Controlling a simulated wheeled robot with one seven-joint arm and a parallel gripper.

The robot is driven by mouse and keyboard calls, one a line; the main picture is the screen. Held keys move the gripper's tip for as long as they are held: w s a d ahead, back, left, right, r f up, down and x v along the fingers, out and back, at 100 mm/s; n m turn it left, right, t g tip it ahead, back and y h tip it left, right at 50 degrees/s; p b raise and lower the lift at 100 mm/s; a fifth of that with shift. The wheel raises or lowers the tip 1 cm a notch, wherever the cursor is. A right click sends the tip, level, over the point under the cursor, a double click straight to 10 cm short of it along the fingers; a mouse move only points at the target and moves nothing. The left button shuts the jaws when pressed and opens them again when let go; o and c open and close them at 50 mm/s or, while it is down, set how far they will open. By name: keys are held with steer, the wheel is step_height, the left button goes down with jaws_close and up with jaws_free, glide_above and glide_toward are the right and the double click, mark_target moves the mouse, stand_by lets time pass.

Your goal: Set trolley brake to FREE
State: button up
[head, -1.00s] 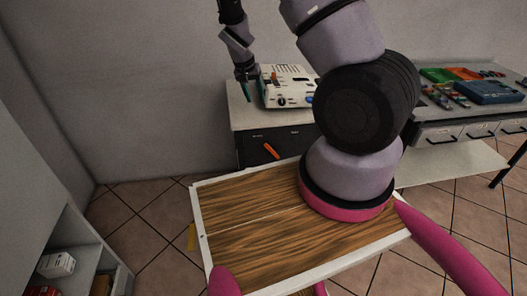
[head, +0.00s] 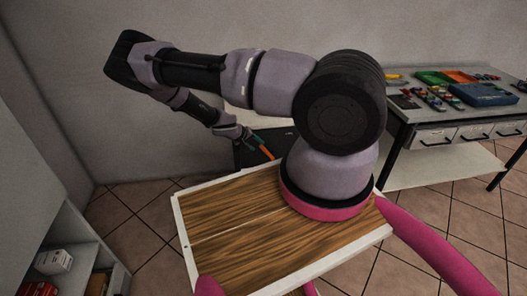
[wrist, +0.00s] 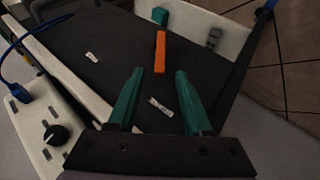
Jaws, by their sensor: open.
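The orange brake lever (head: 266,152) shows on the dark trolley front (head: 250,158), mostly behind my arm in the head view. In the wrist view the orange lever (wrist: 160,52) stands out against the dark panel (wrist: 110,75), just beyond my fingertips and roughly between them. My gripper (wrist: 160,72) has its two green fingers spread, with nothing held. In the head view my gripper (head: 254,138) is close to the lever; I cannot tell if they touch. Two small white labels, one at the left (wrist: 92,57) and one between the fingers (wrist: 160,105), are too small to read.
A pale unit with a black knob (wrist: 55,135) and a blue cable (wrist: 22,48) lies at left in the wrist view. A workbench (head: 400,130) with a blue case (head: 483,94) and coloured bins stands at right. A shelf (head: 60,235) is at left.

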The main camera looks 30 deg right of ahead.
mark_target(262, 149)
steer(key=x, duration=0.8)
steer(key=shift+d+f, duration=0.15)
steer(key=shift+f, duration=0.1)
jaws_close()
stand_by(1.0)
